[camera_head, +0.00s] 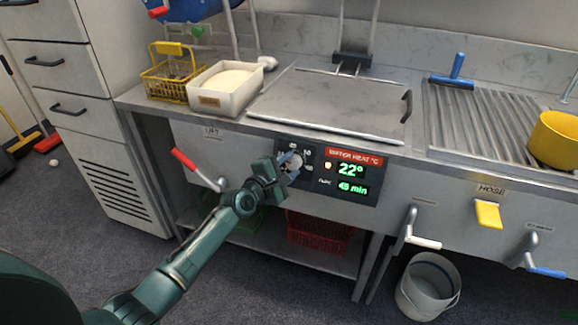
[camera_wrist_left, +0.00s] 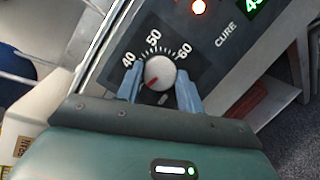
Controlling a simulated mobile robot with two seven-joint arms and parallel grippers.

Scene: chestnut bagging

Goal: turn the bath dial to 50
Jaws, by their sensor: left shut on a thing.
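The bath dial (camera_wrist_left: 161,70) is a round grey-white knob on a dark panel, with 40, 50 and 60 printed around its upper side. Its red mark is at the lower left of the knob, off the 40 side and away from 50. My left gripper (camera_wrist_left: 159,77) is shut on the dial, one blue-grey finger on each side. In the head view the left gripper (camera_head: 289,162) covers part of the dial. The panel's water heat display (camera_head: 351,170) reads 22° in green, with 45 min below. My right gripper is not in view.
A red-handled lever (camera_head: 198,168) sits left of the panel. A lidded bath (camera_head: 330,103) lies above it. A white tray (camera_head: 225,88) and a yellow basket (camera_head: 170,80) stand at the left. A red crate (camera_head: 318,232) is on the shelf below.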

